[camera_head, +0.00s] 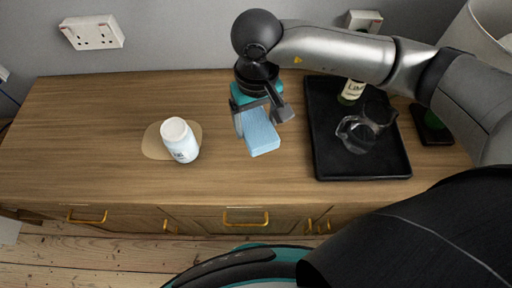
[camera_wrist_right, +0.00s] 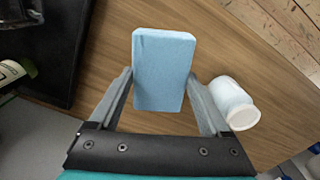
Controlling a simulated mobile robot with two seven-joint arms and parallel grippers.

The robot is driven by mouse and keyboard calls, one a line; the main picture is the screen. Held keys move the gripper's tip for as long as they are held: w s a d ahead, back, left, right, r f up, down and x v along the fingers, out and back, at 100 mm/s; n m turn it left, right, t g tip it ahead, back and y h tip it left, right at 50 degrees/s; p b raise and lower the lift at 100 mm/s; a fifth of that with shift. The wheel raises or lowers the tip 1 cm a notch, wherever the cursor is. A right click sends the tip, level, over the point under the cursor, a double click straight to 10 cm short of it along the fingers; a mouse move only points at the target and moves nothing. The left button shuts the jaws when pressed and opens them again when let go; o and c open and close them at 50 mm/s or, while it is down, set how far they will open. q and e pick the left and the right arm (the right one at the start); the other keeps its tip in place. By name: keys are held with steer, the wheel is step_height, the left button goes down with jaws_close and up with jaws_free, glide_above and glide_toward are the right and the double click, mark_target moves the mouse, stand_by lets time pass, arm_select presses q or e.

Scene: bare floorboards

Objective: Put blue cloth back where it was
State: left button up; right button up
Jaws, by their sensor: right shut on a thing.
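The blue cloth (camera_head: 262,137) is a light blue folded block. My right gripper (camera_head: 258,112) is shut on it, in the middle of the wooden cabinet top, between the white bottle and the black tray. In the right wrist view the blue cloth (camera_wrist_right: 164,70) sits between the two fingers (camera_wrist_right: 162,85). I cannot tell whether its lower end touches the wood. My left gripper is not in view.
A white bottle (camera_head: 179,140) stands on a tan mat (camera_head: 152,143) at left. A black tray (camera_head: 325,160) at right holds a glass jug (camera_head: 357,134) and a labelled green bottle (camera_head: 351,91). The cabinet top (camera_head: 80,115) is clear at far left. Wall sockets (camera_head: 92,33) are behind.

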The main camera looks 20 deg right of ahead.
step_height(320, 180, down, 12)
steer(key=shift+r+b, duration=0.2)
steer(key=shift+b, duration=0.35)
steer(key=o, duration=1)
step_height(320, 180, up, 12)
steer(key=shift+r+p, duration=0.1)
steer(key=shift+p, duration=0.4)
